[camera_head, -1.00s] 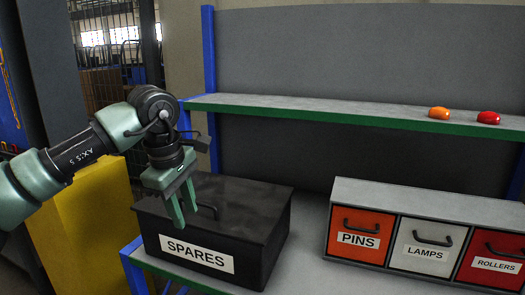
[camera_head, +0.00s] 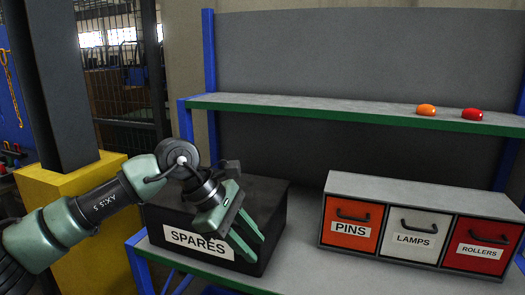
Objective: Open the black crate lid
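The black crate (camera_head: 272,222) stands at the left end of the bench with a white SPARES label (camera_head: 188,241) on its front. Its lid (camera_head: 268,192) looks closed and lies flat. The lid's handle is hidden behind my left gripper. My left gripper (camera_head: 256,250) is in front of the crate's front face, with its fingers pointing down and right and overlapping the label's right end in the picture. The two fingers are apart with nothing between them. I cannot tell whether they touch the crate. My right gripper is not in view.
A drawer unit (camera_head: 430,197) with PINS, LAMPS and ROLLERS drawers stands at the right. Bare bench (camera_head: 300,265) lies between it and the crate. A shelf (camera_head: 300,106) above holds an orange object (camera_head: 426,110) and a red object (camera_head: 472,114). A yellow block (camera_head: 75,200) stands left.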

